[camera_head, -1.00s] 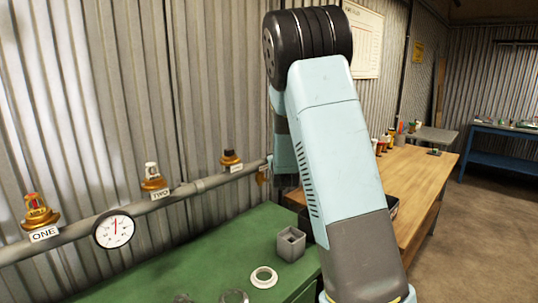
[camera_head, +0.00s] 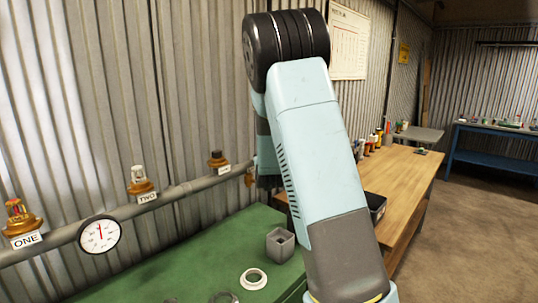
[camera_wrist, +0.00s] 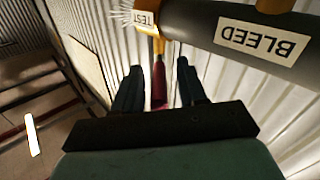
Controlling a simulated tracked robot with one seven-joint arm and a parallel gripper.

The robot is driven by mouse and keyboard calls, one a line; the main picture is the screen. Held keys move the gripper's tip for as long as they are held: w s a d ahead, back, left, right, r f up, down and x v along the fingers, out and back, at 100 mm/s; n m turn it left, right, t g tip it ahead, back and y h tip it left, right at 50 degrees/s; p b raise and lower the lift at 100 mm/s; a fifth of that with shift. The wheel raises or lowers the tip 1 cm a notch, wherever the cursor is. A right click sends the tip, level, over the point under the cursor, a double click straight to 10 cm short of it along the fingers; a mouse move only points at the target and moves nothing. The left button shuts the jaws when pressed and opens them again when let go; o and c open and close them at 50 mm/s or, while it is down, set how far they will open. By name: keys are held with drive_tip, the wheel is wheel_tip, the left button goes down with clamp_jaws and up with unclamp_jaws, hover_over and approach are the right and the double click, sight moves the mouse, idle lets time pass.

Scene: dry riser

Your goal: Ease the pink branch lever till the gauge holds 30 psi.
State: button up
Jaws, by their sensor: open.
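The fingers stand apart, with a visible gap on each side of the lever. The lever's lower end is hidden behind the gripper body. The round white gauge (camera_head: 100,234) is on the wall pipe at left in the head view. Its needle points roughly up, but the figures are too small to read. In the head view my arm hides the lever.
The grey pipe (camera_wrist: 205,22) carries TEST and BLEED labels close above my gripper. Brass outlets ONE (camera_head: 22,220), TWO (camera_head: 139,183) and a dark-capped one (camera_head: 217,161) line the wall pipe.

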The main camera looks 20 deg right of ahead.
drive_tip(key=v, duration=1.3)
drive_tip(key=shift+s, duration=0.35)
drive_tip(key=shift+a+r, duration=0.1)
drive_tip(key=shift+a, duration=0.1)
drive_tip(key=s+a+r+g+y, duration=0.2)
drive_tip(key=s+g, duration=0.2)
drive_tip(key=s, duration=0.7)
drive_tip(key=s+a+r+n+g+y, duration=0.1)
drive_tip(key=s+a+r+g, duration=0.1)
drive_tip(key=s, duration=1)
drive_tip(key=s+a+r+g+y, duration=0.2)
drive_tip(key=s+g, duration=0.3)
drive_tip(key=s, duration=0.6)
drive_tip(key=shift+s+a+r+g+y, duration=0.25)
drive_tip(key=shift+a+g+y, duration=0.05)
drive_tip(key=shift+a, duration=0.15)
drive_tip(key=shift+s+d, duration=0.1)
idle(1.7)
